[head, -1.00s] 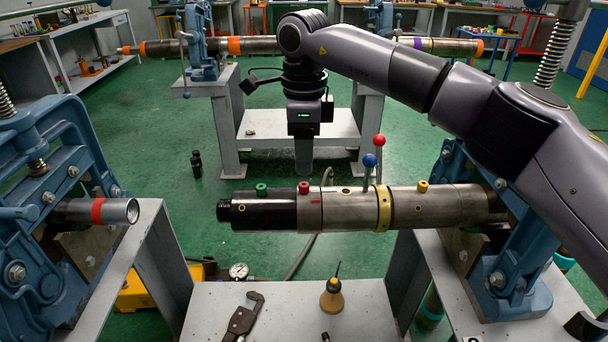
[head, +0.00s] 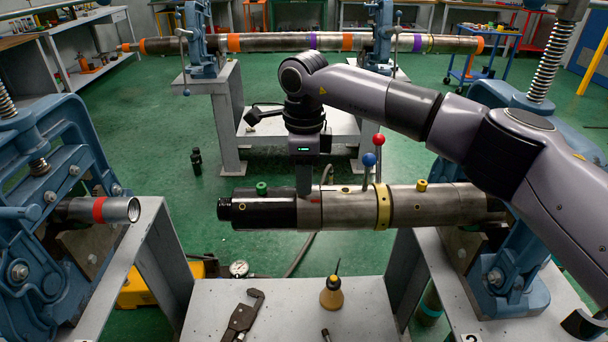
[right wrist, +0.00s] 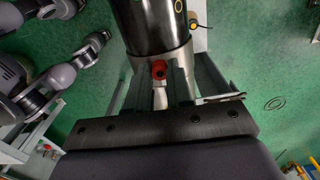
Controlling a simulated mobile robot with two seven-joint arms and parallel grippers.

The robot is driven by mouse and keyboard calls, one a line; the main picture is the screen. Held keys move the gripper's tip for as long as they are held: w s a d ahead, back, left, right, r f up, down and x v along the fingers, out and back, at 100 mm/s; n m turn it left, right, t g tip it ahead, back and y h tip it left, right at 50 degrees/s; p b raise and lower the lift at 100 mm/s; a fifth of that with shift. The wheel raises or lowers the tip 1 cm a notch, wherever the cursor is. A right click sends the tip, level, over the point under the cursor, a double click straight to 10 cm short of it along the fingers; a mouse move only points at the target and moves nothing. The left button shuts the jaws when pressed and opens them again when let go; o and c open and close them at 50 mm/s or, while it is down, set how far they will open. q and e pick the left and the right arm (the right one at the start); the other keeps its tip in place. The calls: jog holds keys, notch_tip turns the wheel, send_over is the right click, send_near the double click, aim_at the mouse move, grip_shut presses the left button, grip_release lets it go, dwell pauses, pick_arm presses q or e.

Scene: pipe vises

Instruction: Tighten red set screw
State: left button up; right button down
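The red set screw (right wrist: 158,70) shows in the right wrist view, on top of the pipe tool (head: 345,208), with my right gripper's fingers on either side. In the head view my right gripper (head: 304,186) points straight down from above. Its fingers reach the top of the tool, where the black section meets the steel, and hide the red screw there. A narrow gap shows between the fingers. I cannot tell whether they press on the screw. A green set screw (head: 262,188) stands to the left and a yellow one (head: 422,186) to the right. My left gripper is not in view.
Blue-knobbed (head: 369,159) and red-knobbed (head: 378,140) levers rise just right of my right gripper. Blue vises stand left (head: 45,190) and right (head: 505,270). A pipe wrench (head: 242,318) and a yellow-handled tool (head: 332,293) rest on the grey bench below (head: 290,300).

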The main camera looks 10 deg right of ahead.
jog(key=shift+r+m, duration=0.1)
jog(key=shift+m, duration=1.1)
jog(key=c, duration=1)
grip_release()
jog(key=shift+r+b, duration=0.5)
jog(key=shift+r, duration=3.05)
